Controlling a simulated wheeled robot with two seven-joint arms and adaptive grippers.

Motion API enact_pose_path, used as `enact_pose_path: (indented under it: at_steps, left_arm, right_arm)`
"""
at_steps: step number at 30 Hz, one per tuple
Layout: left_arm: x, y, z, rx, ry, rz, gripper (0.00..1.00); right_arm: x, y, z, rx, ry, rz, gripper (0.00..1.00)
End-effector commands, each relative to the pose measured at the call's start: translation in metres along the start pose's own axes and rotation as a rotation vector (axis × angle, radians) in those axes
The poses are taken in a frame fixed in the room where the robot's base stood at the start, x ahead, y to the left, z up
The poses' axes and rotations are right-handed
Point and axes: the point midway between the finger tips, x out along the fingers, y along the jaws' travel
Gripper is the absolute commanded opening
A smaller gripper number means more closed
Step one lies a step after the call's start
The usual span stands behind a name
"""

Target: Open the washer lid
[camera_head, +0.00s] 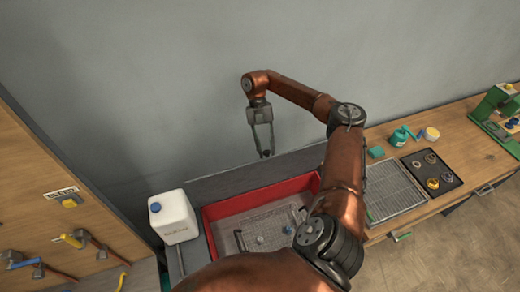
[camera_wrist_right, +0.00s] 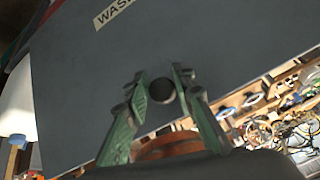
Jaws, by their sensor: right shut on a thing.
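The washer shows as a red tub (camera_head: 212,236) with its inside in view. Its grey lid (camera_head: 225,184) is raised along the tub's back edge. In the right wrist view the lid (camera_wrist_right: 75,75) is a broad dark panel with a cut-off white label (camera_wrist_right: 111,13) reading "WAS". A dark round knob (camera_wrist_right: 161,90) sits between the green fingers of my right gripper (camera_wrist_right: 163,82), which is shut on it. In the head view my right gripper (camera_head: 264,145) is at the lid's upper edge, partly hidden by it. My left gripper is not in view.
A white jug with a blue cap (camera_head: 174,220) stands left of the tub. The wooden bench (camera_head: 458,150) on the right bears a wire rack (camera_head: 393,190), a dark parts tray (camera_head: 432,172) and a green press (camera_head: 492,107). A grey wall (camera_head: 150,70) rises behind.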

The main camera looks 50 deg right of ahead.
Motion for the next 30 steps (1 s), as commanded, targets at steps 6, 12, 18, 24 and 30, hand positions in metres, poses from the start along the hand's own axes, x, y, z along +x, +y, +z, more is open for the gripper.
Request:
enact_pose_path:
  at_steps: [6, 12, 18, 24, 30]
  left_arm:
    - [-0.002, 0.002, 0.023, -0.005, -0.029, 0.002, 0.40]
    - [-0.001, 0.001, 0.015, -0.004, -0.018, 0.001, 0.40]
    - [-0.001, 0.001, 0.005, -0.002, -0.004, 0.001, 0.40]
    - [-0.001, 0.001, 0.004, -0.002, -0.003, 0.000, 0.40]
    - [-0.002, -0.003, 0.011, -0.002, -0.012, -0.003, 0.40]
  right_arm:
    - [0.002, 0.004, 0.001, -0.009, 0.013, -0.001, 0.00]
    - [0.001, 0.007, 0.001, -0.013, 0.010, -0.004, 0.00]
    - [0.001, 0.007, 0.000, -0.013, 0.010, -0.004, 0.32]
    - [0.001, 0.003, 0.000, -0.008, 0.012, -0.004, 0.39]
    - [-0.001, 0.002, 0.000, -0.007, 0.012, -0.004, 0.39]
